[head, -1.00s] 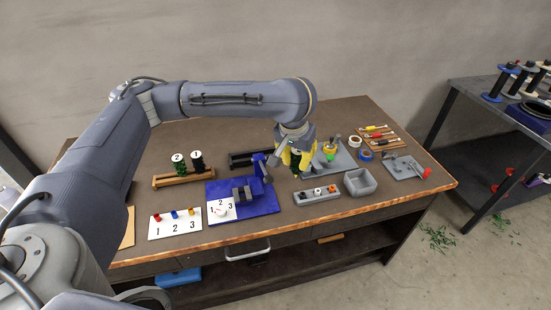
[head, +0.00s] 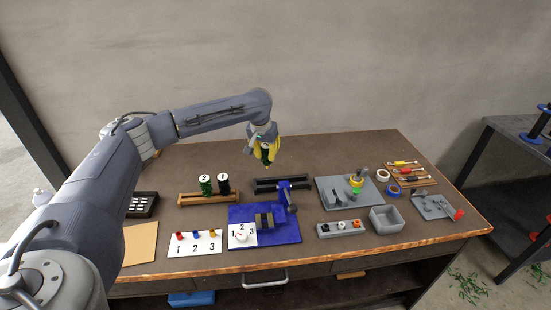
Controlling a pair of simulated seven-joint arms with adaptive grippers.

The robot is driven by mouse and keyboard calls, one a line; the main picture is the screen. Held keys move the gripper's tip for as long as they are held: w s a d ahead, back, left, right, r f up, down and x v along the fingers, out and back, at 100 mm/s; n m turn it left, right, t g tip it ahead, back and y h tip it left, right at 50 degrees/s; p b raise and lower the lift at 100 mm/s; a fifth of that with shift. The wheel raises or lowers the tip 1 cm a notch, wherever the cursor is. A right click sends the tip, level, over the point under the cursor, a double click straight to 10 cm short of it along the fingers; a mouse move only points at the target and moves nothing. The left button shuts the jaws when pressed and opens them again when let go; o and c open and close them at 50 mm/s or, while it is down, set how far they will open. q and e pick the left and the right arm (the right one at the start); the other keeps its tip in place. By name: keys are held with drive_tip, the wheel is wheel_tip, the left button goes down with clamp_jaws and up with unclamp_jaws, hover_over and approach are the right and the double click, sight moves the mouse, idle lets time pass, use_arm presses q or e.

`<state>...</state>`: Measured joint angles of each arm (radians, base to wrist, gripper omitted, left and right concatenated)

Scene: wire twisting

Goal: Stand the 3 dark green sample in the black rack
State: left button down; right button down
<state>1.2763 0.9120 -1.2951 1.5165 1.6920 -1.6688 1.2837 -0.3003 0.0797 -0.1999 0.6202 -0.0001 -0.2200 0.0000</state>
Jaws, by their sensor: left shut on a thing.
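My left gripper (head: 266,158) is shut on a dark green sample (head: 266,157), held in the air just above and behind the black rack (head: 265,188). The yellow fingers hide part of the sample, and no number on it can be read. The black rack is a long, low bar behind the blue base, and it looks empty. My right gripper is not in view.
A wooden rack (head: 190,200) holds samples marked 2 (head: 205,185) and 1 (head: 223,184). A blue base (head: 283,232) with a clamp stands in front of the black rack. A grey board (head: 330,199) and a grey bin (head: 386,221) are to the right.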

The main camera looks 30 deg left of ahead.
sight(265, 163)
use_arm(q)
drive_tip(key=shift+w+a, duration=0.1)
drive_tip(key=shift+a, duration=0.3)
drive_tip(key=shift+f, duration=0.25)
drive_tip(key=shift+f, duration=2.35)
drive_tip(key=shift+f, duration=2.15)
drive_tip(key=c, duration=1.1)
unclamp_jaws()
drive_tip(key=shift+c, duration=0.2)
drive_tip(key=shift+r, duration=0.1)
drive_tip(key=v, duration=1.1)
drive_tip(key=shift+r, duration=0.4)
drive_tip(key=shift+d, duration=0.15)
